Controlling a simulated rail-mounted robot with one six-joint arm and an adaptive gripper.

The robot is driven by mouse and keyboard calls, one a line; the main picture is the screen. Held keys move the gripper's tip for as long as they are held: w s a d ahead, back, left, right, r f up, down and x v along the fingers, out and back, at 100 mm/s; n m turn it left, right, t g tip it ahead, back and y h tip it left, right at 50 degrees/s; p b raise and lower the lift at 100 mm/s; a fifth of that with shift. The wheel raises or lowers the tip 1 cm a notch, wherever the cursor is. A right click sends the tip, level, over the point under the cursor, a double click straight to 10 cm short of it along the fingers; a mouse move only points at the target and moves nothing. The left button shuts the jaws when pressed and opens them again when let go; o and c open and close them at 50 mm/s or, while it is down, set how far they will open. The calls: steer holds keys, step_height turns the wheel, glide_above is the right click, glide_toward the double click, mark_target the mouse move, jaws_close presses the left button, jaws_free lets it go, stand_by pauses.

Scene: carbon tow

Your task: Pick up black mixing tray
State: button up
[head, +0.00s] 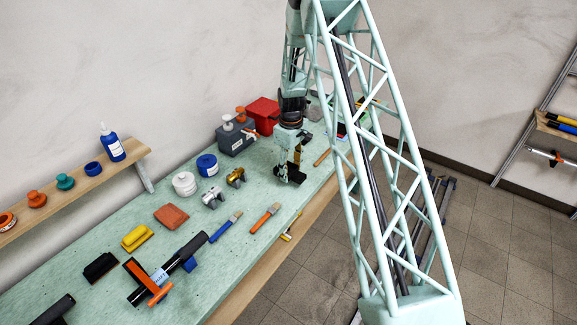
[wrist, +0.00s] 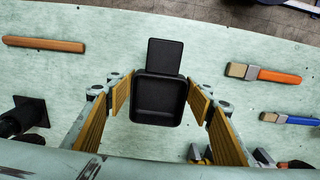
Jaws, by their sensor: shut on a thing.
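The black mixing tray (wrist: 158,97) is a small square dish with a flat black tab at its far side, in the middle of the wrist view. My gripper (wrist: 160,95) has one yellow-padded finger against each side of the dish, shut on it. I cannot tell whether the tray is lifted clear of the bench. In the head view my gripper (head: 291,172) is low over the far part of the green bench, and the tray is hard to make out there.
On the green bench (head: 90,295), an orange-handled brush (wrist: 268,74) and a blue-handled brush (wrist: 288,118) lie to the right in the wrist view. A wooden rod (wrist: 44,43) and a black object (wrist: 25,117) lie left. A grey box (head: 236,138) and red box (head: 263,115) stand behind.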

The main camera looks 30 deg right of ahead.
steer(key=shift+s+a+r+b, duration=0.15)
steer(key=shift+s+a, duration=0.15)
steer(key=shift+s, duration=0.75)
steer(key=shift+s+a+r+b, duration=0.1)
steer(key=shift+s+a, duration=0.2)
steer(key=shift+s, duration=0.8)
steer(key=shift+s+a+r+b, duration=0.15)
steer(key=shift+s+a, duration=0.15)
steer(key=shift+s, duration=0.75)
steer(key=shift+f, duration=0.1)
